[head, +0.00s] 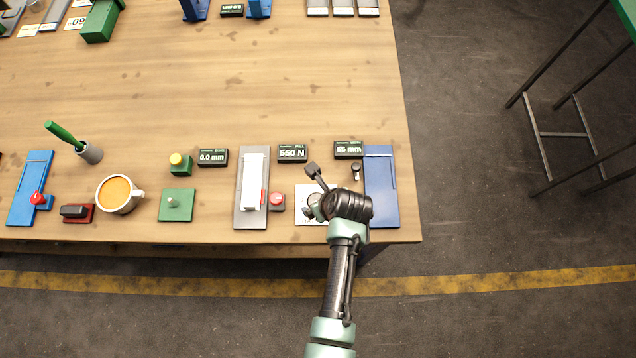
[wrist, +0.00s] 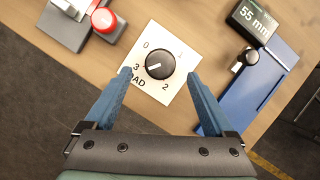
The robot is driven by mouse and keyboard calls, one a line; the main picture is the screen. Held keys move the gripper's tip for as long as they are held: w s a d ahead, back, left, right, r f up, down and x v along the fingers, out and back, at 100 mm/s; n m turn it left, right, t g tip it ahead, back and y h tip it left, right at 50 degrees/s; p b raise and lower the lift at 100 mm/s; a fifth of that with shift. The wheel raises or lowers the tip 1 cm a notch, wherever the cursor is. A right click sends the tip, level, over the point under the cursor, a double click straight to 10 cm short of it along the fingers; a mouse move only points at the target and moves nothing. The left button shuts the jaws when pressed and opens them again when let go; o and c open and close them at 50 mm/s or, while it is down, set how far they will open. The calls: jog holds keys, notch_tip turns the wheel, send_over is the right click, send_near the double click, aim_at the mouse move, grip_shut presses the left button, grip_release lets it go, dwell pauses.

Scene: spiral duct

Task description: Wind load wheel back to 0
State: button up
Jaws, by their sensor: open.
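The load wheel (wrist: 160,64) is a round black knob on a white square plate (wrist: 170,92) marked 0, 2 and 3, with a fainter mark at upper right and partly covered lettering ending in "AD". Its white pointer line points left, towards the 3. My gripper (wrist: 158,75) is open above the plate, with one blue finger on each side of the wheel and apart from it. In the head view the white plate (head: 305,220) lies near the table's front edge, and my wrist hides much of it and of the wheel.
A display reading 550 N (head: 292,153) stands behind a red button (head: 276,201) and a grey slide fixture (head: 242,220). Right of the plate are a blue fixture (head: 381,185), a small black knob (wrist: 248,56) and a 55 mm display (head: 349,149). A cup (head: 118,195) stands further left.

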jog(key=shift+x, duration=1.95)
jog(key=shift+c, duration=0.3)
jog(key=c, duration=1.3)
